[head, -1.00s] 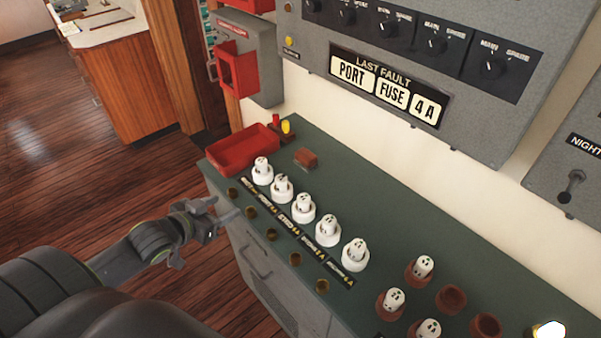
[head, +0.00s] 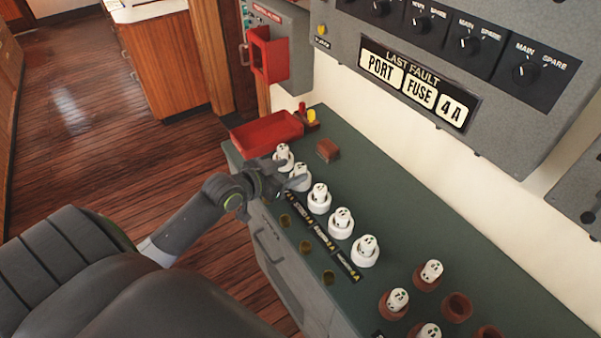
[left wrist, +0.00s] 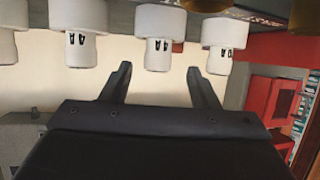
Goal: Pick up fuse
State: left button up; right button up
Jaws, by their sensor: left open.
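Several white fuses stand in white holders in a row on the green bench top (head: 395,208). My left gripper (head: 284,184) is open and empty at the near side of this row, close to the second fuse (head: 300,170) from the red tray. In the left wrist view, which looks inverted, the gripper (left wrist: 158,74) has its two fingers apart. That fuse (left wrist: 158,48) shows between and beyond the fingertips, apart from them. The first fuse (head: 283,152) and third fuse (head: 320,190) stand on either side. The right gripper is not in view.
More fuses stand in brown holders, with an empty brown holder (head: 457,306) at lower right. A "LAST FAULT PORT FUSE 4A" sign (head: 418,84) hangs on the grey wall panel.

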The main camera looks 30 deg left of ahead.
aim_at(305, 167)
pick_arm(q)
jog(key=shift+w+d+f, duration=0.1)
jog(key=shift+w+f, duration=0.1)
jog(key=shift+w, duration=0.3)
jog(key=p+x, duration=0.1)
jog(key=x, duration=0.3)
jog(key=shift+w+d+f, duration=0.1)
jog(key=shift+w+d, duration=0.05)
jog(key=shift+d, duration=0.05)
jog(key=shift+w+f, duration=0.2)
jog(key=shift+w, duration=0.15)
jog(key=c, duration=1.1)
